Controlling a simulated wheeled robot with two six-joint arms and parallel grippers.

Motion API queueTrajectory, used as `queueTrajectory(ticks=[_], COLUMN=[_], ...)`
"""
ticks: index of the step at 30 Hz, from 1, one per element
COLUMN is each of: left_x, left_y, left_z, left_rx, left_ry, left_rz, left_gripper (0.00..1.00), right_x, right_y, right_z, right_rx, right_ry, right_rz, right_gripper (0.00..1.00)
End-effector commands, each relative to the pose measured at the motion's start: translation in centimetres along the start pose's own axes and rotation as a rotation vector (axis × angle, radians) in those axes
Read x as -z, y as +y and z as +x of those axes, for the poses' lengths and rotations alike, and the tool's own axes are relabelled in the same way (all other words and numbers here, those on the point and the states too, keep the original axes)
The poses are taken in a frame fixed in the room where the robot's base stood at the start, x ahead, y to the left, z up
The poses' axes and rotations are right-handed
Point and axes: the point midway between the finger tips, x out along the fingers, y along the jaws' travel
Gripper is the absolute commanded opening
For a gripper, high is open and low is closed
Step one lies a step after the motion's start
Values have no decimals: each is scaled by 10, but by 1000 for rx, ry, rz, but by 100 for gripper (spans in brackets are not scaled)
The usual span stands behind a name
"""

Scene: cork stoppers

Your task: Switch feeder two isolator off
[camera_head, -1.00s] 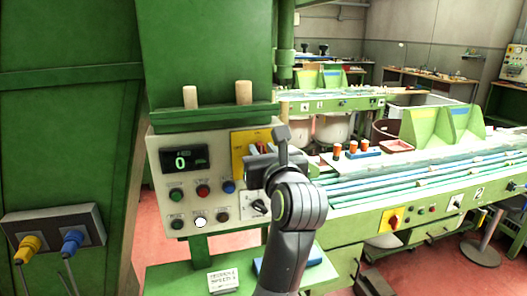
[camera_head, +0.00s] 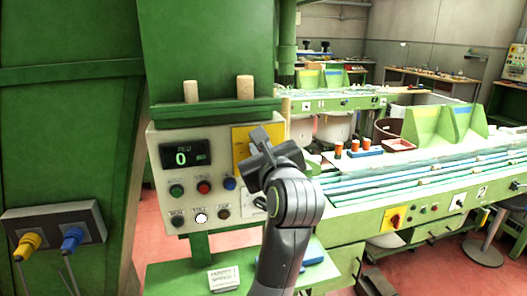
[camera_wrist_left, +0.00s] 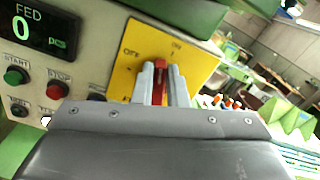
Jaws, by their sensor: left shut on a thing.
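A yellow plate (camera_head: 239,142) with a red switch handle sits on the right of the grey control panel (camera_head: 160,145). In the left wrist view the red handle (camera_wrist_left: 161,77) stands between the fingers of my left gripper (camera_wrist_left: 163,84), which is shut on it. OFF is printed upper left of the handle and ON upper right on the yellow plate (camera_wrist_left: 124,76). In the head view my left gripper (camera_head: 258,157) covers the handle and much of the plate. I cannot read a feeder number on this plate. My right gripper is not in view.
The panel has a display (camera_head: 185,154) reading 0 and several push buttons. Two corks (camera_head: 244,88) stand on the ledge above. A conveyor bench on the right, marked 2, carries another red knob on a yellow plate (camera_head: 394,218). A small sign (camera_head: 223,278) stands below the panel.

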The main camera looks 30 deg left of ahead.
Motion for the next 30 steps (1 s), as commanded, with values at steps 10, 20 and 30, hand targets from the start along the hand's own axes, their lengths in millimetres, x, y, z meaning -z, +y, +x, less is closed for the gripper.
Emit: queueTrajectory(ticks=[10,20,30], left_x=[3,7,13], left_y=[10,17,23], left_z=[0,0,0], left_rx=[1,1,2], left_ry=[-3,-3,-3], left_rz=[-333,-645,-953], left_gripper=[0,0,0], right_x=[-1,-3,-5], right_y=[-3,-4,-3], right_z=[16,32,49], right_rx=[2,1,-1], right_ry=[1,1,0], right_rz=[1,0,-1], right_gripper=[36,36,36])
